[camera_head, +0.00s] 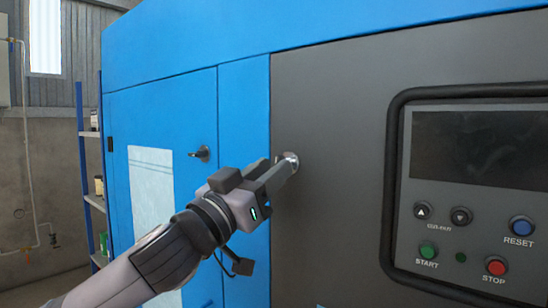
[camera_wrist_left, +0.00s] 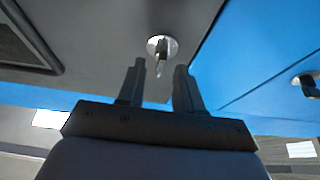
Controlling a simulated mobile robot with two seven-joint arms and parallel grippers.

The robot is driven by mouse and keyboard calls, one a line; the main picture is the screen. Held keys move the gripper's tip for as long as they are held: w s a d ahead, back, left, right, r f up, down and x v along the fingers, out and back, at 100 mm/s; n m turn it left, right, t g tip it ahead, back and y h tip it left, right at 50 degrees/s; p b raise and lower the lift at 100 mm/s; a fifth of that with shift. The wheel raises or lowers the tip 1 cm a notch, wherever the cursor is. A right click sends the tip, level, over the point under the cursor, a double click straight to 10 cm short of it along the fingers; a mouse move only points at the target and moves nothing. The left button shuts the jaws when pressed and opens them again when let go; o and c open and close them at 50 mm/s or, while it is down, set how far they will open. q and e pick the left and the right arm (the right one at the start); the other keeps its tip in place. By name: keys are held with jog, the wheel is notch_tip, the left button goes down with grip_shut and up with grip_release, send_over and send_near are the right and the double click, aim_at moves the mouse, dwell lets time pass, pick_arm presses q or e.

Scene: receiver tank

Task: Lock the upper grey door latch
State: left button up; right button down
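The upper latch (camera_head: 291,158) is a small silver round lock with a handle on the grey door (camera_head: 335,230), close to its left edge. In the left wrist view the latch (camera_wrist_left: 162,46) shows as a silver disc with a dark, narrow handle pointing toward my fingers. My left gripper (camera_head: 280,168) is at the latch, and its fingers partly cover it in the head view. In the left wrist view the left gripper (camera_wrist_left: 159,68) is open, with the handle's end in line with the gap between the fingertips. I cannot tell whether a finger touches it. My right gripper is not in view.
A control panel (camera_head: 470,190) with a dark screen and several buttons is on the grey door at right. A blue door (camera_head: 170,110) with a black latch (camera_head: 202,153) and a pale sheet (camera_head: 152,185) is at left. Shelves (camera_head: 92,150) stand farther left.

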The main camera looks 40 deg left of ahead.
pick_arm(q)
jog(key=shift+x, duration=0.85)
grip_shut()
